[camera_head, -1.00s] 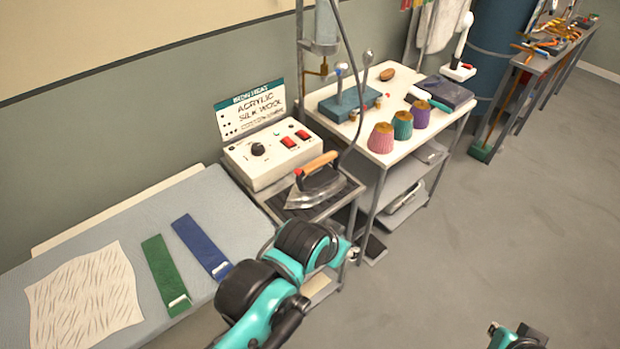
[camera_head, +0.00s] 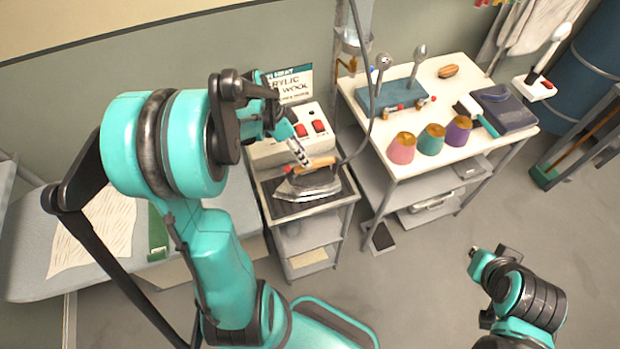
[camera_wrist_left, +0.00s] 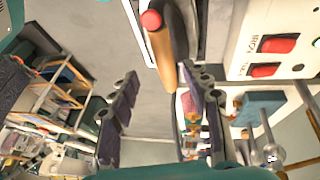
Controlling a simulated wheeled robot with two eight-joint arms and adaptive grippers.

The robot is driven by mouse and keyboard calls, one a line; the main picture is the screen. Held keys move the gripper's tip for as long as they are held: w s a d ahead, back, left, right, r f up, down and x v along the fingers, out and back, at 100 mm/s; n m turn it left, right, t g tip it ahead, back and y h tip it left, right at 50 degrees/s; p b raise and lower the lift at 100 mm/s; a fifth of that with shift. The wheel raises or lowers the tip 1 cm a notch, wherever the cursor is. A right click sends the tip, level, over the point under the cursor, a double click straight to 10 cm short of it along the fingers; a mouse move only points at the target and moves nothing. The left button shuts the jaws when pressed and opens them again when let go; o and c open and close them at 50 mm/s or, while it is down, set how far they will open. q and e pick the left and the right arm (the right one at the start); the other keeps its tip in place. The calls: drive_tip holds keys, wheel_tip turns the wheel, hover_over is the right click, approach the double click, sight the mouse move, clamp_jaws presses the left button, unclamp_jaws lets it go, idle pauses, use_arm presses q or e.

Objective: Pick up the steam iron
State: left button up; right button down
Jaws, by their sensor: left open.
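The steam iron (camera_head: 308,188) rests on a dark pad on a small wheeled stand, its wooden handle (camera_head: 318,164) on top. My left gripper (camera_head: 299,158) is right over the handle's left end. In the left wrist view the gripper (camera_wrist_left: 160,108) shows two dark fingers spread wide with nothing between the tips. The iron's handle (camera_wrist_left: 160,52), with a red end, lies just beyond them, and a dark part of the iron beside it. My right arm is at the lower right in the head view; its gripper (camera_head: 490,258) is small and its jaws are unclear.
A control box (camera_head: 262,152) with red switches stands right behind the iron. A hanging cord (camera_head: 369,100) runs down to the iron's right side. A white table (camera_head: 412,168) with thread cones stands to the right. A padded board (camera_head: 30,245) is at the left.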

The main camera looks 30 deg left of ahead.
use_arm(q)
drive_tip(key=b, duration=0.2)
hover_over(309, 175)
drive_tip(key=f, duration=0.6)
drive_tip(key=shift+s+d+f, duration=0.2)
drive_tip(key=shift+s+d, duration=0.05)
drive_tip(key=shift+d, duration=0.05)
drive_tip(key=shift+p, duration=0.3)
